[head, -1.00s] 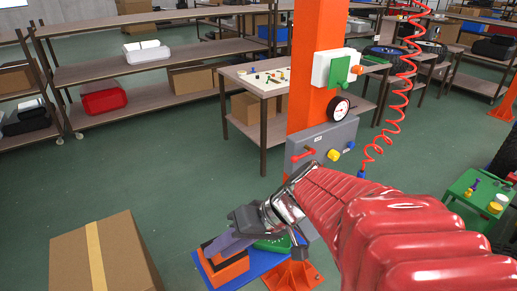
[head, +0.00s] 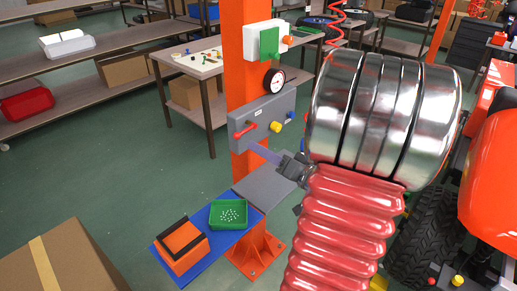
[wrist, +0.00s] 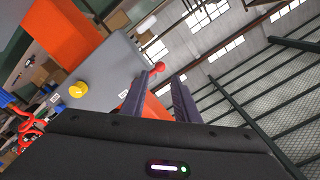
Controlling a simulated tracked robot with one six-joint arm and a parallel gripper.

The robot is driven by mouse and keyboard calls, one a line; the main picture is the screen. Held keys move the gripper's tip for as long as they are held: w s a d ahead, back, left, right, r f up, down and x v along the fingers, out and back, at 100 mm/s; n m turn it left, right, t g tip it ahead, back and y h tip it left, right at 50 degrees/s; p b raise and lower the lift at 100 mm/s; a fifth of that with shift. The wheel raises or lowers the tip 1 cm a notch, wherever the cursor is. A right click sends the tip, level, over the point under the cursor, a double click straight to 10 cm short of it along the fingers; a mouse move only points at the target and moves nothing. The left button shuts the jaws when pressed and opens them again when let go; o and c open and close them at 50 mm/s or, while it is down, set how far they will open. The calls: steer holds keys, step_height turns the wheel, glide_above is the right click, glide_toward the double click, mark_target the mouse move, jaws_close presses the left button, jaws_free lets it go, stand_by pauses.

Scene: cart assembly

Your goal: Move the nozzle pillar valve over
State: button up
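The valve appears to be the red lever (head: 245,130) at the left end of the grey panel (head: 268,110) on the orange pillar (head: 246,60). In the wrist view its round red end (wrist: 157,68) shows between and beyond my fingertips, with a gap around it.
A yellow knob (head: 276,127) sits beside the lever. A gauge (head: 274,78) is above the panel. A red coiled hose (head: 335,18) hangs behind.

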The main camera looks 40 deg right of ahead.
mark_target(239, 138)
steer(key=shift+w, duration=0.1)
stand_by(0.3)
steer(key=shift+w+a, duration=0.15)
steer(key=shift+w, duration=3.75)
steer(key=c, duration=0.5)
